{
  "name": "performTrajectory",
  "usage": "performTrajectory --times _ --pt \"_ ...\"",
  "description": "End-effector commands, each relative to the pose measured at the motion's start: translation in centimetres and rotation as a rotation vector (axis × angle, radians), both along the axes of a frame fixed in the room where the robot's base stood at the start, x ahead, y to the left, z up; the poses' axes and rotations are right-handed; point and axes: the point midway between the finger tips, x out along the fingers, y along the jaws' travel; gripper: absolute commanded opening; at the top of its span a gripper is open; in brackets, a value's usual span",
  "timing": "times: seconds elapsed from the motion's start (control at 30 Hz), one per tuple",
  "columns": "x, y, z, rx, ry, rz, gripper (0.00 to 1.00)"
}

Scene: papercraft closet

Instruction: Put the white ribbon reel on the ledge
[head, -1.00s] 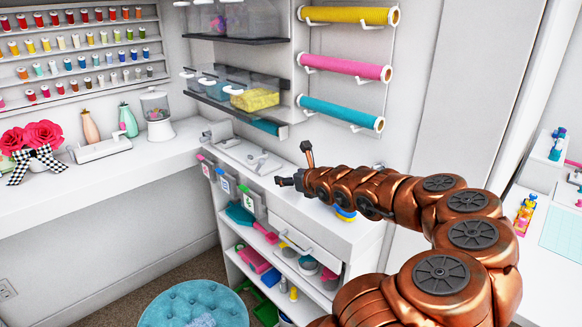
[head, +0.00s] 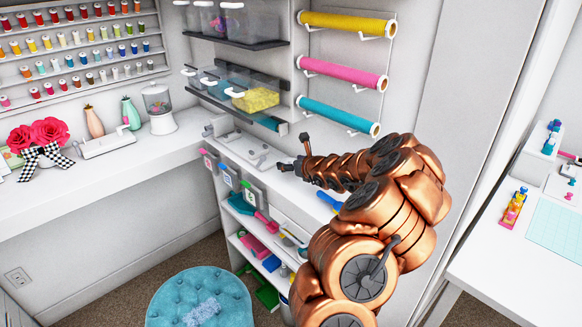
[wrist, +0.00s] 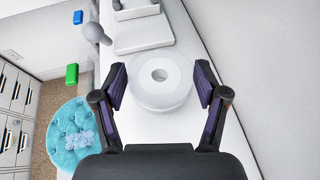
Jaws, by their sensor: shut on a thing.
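The white ribbon reel (wrist: 160,82) is a thick white disc with a round hole in its middle. In the head view my gripper (head: 292,157) is over the white cabinet top (head: 225,150) below the wall rolls, and the reel cannot be made out there.
A white flat device (wrist: 143,33) and a grey rounded knob (wrist: 95,33) are just ahead of the reel. A wall stands close on the right. Yellow, pink and teal rolls (head: 342,67) hang above. A blue pouf (head: 198,298) stands on the floor.

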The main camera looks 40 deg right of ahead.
Motion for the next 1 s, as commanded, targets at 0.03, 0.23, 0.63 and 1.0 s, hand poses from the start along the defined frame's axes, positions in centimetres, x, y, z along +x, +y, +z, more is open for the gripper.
performTrajectory --times 0.03,0.23,0.63,1.0 --pt "0.2 -0.2 0.1 -0.001 0.002 0.001 0.41" --pt "0.6 -0.4 0.0 0.001 0.0 0.004 0.41" --pt "0.8 -0.4 -3.4 0.001 0.0 0.005 0.41" --pt "0.8 -0.4 -3.7 0.001 -0.002 0.005 0.41"
